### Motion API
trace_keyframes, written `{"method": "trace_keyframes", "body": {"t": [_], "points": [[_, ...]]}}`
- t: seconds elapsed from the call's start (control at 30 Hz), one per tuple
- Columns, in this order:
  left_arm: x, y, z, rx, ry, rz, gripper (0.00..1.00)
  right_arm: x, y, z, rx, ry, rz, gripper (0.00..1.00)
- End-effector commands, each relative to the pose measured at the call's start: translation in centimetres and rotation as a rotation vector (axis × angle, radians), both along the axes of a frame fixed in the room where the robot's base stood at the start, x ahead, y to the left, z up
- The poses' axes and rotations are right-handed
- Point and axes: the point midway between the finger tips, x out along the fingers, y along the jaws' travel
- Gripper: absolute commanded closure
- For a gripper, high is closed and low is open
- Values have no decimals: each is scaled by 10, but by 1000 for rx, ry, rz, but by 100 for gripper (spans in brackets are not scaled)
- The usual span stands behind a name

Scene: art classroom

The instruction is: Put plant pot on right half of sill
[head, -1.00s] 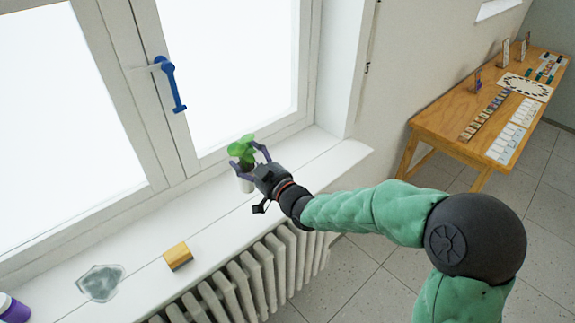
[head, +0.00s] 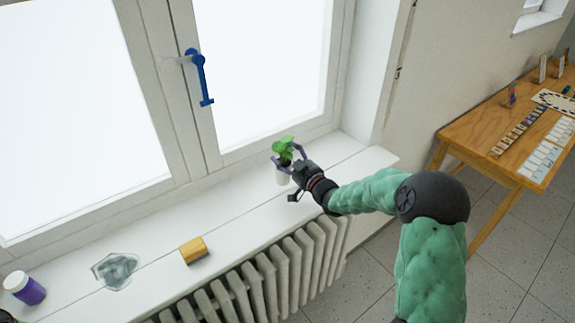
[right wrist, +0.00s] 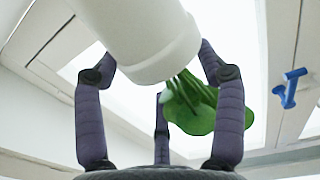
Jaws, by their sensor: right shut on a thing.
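The plant pot (head: 282,178) is a small white pot with a green plant (head: 284,147), upright at the right half of the white window sill (head: 345,172). My right gripper (head: 288,160) is shut on it from the right. I cannot tell whether its base touches the sill. In the right wrist view the white pot (right wrist: 140,40) sits between the purple fingers (right wrist: 158,70), with leaves (right wrist: 195,108) hanging past its rim. My left gripper does not show clearly.
A radiator (head: 290,268) stands below. A blue window handle (head: 202,78) is above. A wooden table (head: 470,137) stands right.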

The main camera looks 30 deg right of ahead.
Motion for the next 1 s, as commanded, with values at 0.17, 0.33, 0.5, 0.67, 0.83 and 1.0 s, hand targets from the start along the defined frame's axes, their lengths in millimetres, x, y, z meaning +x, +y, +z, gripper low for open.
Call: {"method": "trace_keyframes", "body": {"t": [0.17,0.33,0.5,0.67,0.83,1.0], "points": [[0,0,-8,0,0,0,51,-1,0,-27,1,0,0,88],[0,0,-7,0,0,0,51,-1,1,-26,-1,-2,0,88],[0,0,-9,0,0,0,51,-1,1,-28,-1,-2,0,88],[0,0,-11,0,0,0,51,-1,1,-32,1,1,1,18],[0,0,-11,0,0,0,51,-1,1,-31,0,1,1,5],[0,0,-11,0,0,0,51,-1,1,-31,0,1,1,5]]}}
